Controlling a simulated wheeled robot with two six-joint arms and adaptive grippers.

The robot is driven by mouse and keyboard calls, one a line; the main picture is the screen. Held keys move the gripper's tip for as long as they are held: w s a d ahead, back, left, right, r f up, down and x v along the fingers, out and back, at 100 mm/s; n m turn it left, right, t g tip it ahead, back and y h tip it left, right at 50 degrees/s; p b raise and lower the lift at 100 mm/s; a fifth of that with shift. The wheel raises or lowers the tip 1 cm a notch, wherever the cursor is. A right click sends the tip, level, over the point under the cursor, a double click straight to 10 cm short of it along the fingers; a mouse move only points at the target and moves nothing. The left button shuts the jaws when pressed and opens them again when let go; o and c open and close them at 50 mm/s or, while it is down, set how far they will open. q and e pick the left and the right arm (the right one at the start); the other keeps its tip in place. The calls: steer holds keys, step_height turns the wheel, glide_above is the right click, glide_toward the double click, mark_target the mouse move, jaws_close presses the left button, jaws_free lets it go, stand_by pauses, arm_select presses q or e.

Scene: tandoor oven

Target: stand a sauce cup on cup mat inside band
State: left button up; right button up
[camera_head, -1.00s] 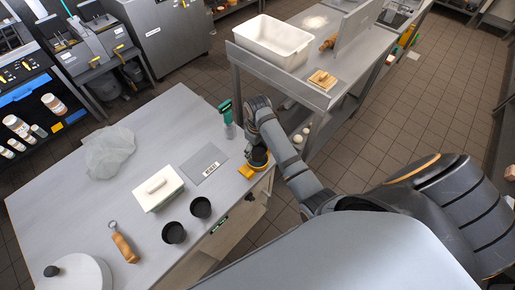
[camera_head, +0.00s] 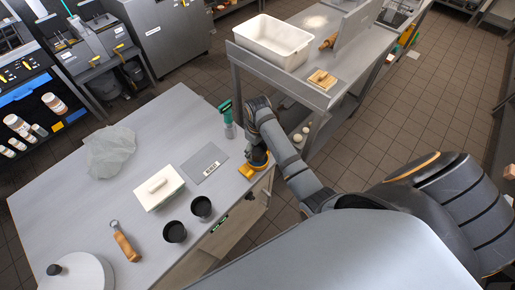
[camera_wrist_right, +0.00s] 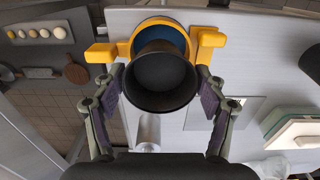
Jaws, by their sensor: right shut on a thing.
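My right gripper (camera_wrist_right: 160,82) is shut on a black sauce cup (camera_wrist_right: 158,84), one finger on each side of it. The yellow band (camera_wrist_right: 209,40) with side tabs lies just beyond the cup in the right wrist view, and the blue cup mat (camera_wrist_right: 160,37) shows inside it. The cup overlaps the band and hides part of the mat; I cannot tell whether its base touches the mat. In the head view the right gripper (camera_head: 257,158) is at the band (camera_head: 247,171) near the table's right edge. My left gripper is not in view.
Two more black cups (camera_head: 202,207) (camera_head: 175,232) stand near the front edge of the table (camera_head: 95,205). A white lidded box (camera_head: 159,187), a grey labelled plate (camera_head: 197,167) and a green-topped bottle (camera_head: 227,118) are nearby. A second table (camera_head: 290,78) stands behind.

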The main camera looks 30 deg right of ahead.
mark_target(257, 152)
steer(key=shift+f+b, duration=0.7)
steer(key=shift+f, duration=1.3)
steer(key=o, duration=1.3)
steer(key=shift+r+p, duration=0.85)
steer(key=shift+r, duration=3.2)
